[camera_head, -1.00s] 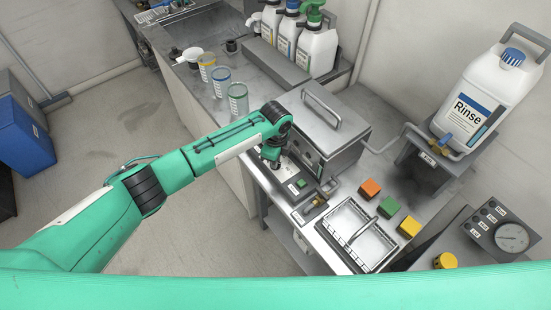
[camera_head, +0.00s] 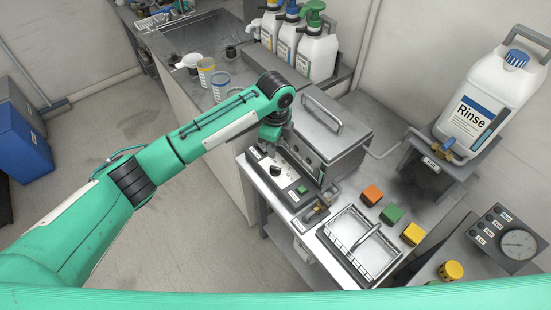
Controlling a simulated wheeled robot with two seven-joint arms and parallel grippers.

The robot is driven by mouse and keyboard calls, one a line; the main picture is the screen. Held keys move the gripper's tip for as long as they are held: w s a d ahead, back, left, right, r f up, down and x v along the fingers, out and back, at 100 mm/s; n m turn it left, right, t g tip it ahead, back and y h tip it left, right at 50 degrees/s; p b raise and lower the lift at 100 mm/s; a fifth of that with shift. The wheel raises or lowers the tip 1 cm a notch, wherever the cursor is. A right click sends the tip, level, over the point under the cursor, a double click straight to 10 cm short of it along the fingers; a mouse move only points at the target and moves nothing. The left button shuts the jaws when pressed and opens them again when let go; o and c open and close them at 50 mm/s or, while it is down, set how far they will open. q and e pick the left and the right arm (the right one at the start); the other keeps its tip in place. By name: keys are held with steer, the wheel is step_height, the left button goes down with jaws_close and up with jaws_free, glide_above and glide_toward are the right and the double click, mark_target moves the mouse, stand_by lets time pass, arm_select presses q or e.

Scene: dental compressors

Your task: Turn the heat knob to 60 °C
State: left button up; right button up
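The ultrasonic-cleaner-like metal box (camera_head: 325,135) has a control panel (camera_head: 287,178) along its front left side. A black knob (camera_head: 275,171) on the panel shows clear of my gripper; its markings are too small to read. A green switch (camera_head: 302,189) sits lower right along the same panel. My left gripper (camera_head: 268,145) points down at the upper end of the panel, above and apart from the black knob. Its fingers are small and partly hidden by the wrist, so I cannot tell whether they are open. My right gripper is not in view.
A wire basket (camera_head: 360,243) and orange (camera_head: 371,195), green (camera_head: 391,213) and yellow (camera_head: 413,234) blocks lie right of the box. A Rinse jug (camera_head: 478,105) stands on a raised stand. Beakers (camera_head: 220,85) and pump bottles (camera_head: 317,52) stand behind. A gauge (camera_head: 517,244) is at right.

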arm_select(q)
steer(key=shift+r, duration=1.9)
